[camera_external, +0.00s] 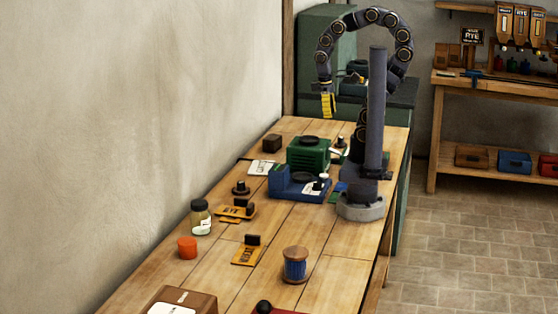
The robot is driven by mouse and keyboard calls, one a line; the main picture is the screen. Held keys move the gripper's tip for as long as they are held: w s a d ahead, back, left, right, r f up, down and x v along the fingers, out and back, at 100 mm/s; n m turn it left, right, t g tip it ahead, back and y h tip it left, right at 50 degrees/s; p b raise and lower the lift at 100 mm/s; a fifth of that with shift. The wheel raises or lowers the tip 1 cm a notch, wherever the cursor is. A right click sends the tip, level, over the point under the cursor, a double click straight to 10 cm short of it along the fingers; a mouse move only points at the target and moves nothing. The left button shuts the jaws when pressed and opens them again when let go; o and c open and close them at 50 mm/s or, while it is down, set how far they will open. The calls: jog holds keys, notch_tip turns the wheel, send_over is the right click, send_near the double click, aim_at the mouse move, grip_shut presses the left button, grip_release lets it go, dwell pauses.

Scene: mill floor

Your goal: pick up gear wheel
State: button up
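My gripper (328,106) has yellow fingers and points down, high above the far part of the wooden bench (218,265). The view is too small to tell whether its fingers are open or shut, and I see nothing clearly held. I cannot pick out a gear wheel for certain. A small dark round piece with a knob (240,188) sits on the bench, left of a blue machine (290,188). Another dark round piece (306,177) lies on the blue machine. Either might be the gear wheel.
A green box-like machine (308,153) stands behind the blue one. Nearer are a lidded jar (200,218), an orange cup (187,248), yellow tags (246,256), a blue spool (295,265) and a brown box (180,300). The wall borders the bench's left side.

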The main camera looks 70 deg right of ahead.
jog(key=o, duration=0.5)
jog(key=m+t+y, duration=0.1)
jog(key=m+t, duration=0.1)
jog(key=m, duration=1.8)
send_over(241, 182)
notch_tip(241, 182, down, 21)
jog(key=shift+s+d+r, duration=0.1)
jog(key=shift+s+d, duration=0.05)
jog(key=shift+d+f, duration=0.1)
jog(key=shift+f, duration=0.25)
jog(key=f, duration=0.2)
jog(key=shift+w+f, duration=0.25)
jog(key=shift+f, duration=0.05)
jog(key=shift+a+f, duration=0.2)
jog(key=shift+f, duration=2.45)
